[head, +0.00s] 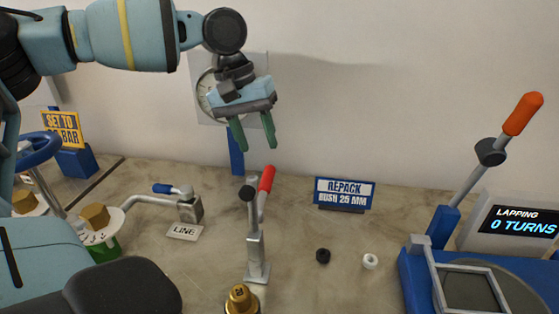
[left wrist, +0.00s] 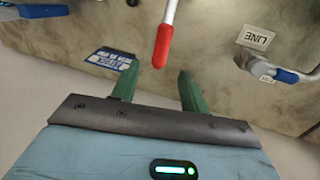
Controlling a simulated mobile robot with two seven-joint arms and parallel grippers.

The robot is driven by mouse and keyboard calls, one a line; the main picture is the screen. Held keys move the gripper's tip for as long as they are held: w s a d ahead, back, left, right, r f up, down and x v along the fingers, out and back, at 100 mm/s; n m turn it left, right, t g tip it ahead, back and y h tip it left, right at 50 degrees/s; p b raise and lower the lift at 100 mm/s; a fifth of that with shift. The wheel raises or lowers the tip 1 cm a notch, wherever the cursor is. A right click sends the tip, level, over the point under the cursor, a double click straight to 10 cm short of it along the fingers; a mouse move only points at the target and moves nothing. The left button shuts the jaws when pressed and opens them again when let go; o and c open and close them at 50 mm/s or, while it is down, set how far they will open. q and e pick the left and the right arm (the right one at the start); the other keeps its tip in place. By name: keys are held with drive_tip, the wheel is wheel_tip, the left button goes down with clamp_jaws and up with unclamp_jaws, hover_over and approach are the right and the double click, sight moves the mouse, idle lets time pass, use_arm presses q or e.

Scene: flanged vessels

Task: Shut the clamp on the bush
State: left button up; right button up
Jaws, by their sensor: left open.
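The clamp (head: 257,250) is a grey metal toggle clamp standing on the bench. Its red-gripped handle (head: 266,179) points up, and its arm with a black tip (head: 247,193) is also raised, clear of the bush. A brass bush (head: 241,300) shows at the bottom edge, in front of the clamp; its lower part is cut off. My left gripper (head: 256,147) is open and empty, fingers pointing down, just above the red handle. In the left wrist view the handle's red end (left wrist: 162,47) lies between the open fingertips (left wrist: 158,71), with no visible contact.
A blue "REPACK BUSH 25 MM" sign (head: 344,193), a black ring (head: 323,256) and a white ring (head: 370,261) are right of the clamp. A blue-handled line valve (head: 189,207) is left. A blue lapping machine with an orange-tipped lever (head: 522,114) fills the right. A gauge hangs behind my gripper.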

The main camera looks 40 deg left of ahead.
sight(266, 173)
use_arm(q)
drive_tip(key=shift+s+x, duration=0.2)
drive_tip(key=shift+x, duration=3.65)
clamp_jaws()
